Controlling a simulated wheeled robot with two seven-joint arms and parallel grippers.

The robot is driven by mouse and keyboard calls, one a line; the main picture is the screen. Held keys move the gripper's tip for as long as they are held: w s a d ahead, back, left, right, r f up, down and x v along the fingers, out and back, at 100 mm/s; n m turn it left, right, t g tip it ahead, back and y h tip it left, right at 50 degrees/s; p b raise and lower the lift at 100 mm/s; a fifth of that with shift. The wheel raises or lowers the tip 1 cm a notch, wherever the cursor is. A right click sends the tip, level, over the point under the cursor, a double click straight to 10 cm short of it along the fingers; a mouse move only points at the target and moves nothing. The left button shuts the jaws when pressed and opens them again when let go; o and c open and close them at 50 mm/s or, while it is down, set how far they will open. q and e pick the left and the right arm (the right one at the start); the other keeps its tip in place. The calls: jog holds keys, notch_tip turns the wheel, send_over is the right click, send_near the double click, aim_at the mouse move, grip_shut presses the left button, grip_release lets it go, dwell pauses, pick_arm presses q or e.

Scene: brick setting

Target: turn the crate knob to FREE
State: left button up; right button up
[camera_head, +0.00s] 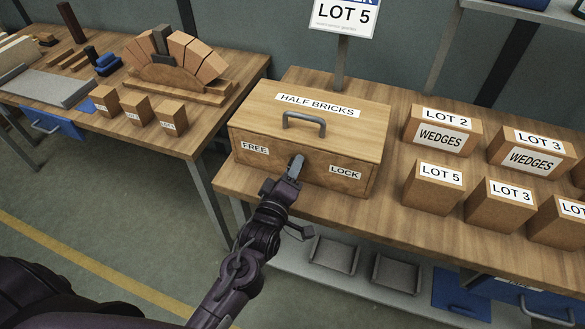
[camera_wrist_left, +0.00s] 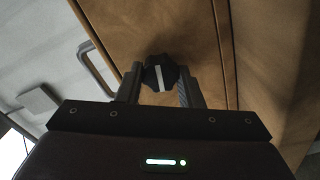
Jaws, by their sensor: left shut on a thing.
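The wooden crate (camera_head: 262,165) labelled HALF BRICKS stands on the right-hand bench, with a grey handle (camera_head: 303,122) on its lid. Its front carries a FREE label (camera_head: 254,148) on the left and a LOCK label (camera_head: 345,172) on the right. My left gripper (camera_head: 293,166) is at the crate front between the labels and hides the knob in the head view. In the left wrist view the dark knob (camera_wrist_left: 160,73) with a white pointer line sits between the fingers of my left gripper (camera_wrist_left: 160,88), which is shut on it. I cannot tell which label the line points to.
Wooden blocks labelled LOT 2 (camera_head: 441,131), LOT 3 and LOT 5 stand right of the crate. A LOT 5 sign (camera_head: 344,17) rises behind it. A second bench (camera_head: 215,130) at left holds a brick arch (camera_head: 180,60). Bare bench lies in front of the crate.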

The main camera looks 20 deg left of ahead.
pick_arm(q)
jog(key=shift+n, duration=0.6)
jog(key=o, duration=1)
jog(key=shift+c, duration=0.2)
jog(key=shift+s, duration=0.1)
jog(key=shift+s+f, duration=0.15)
jog(key=shift+s, duration=0.2)
jog(key=s+b, duration=0.1)
jog(key=s, duration=0.6)
jog(key=shift+a+b, duration=0.2)
jog(key=shift+b, duration=0.1)
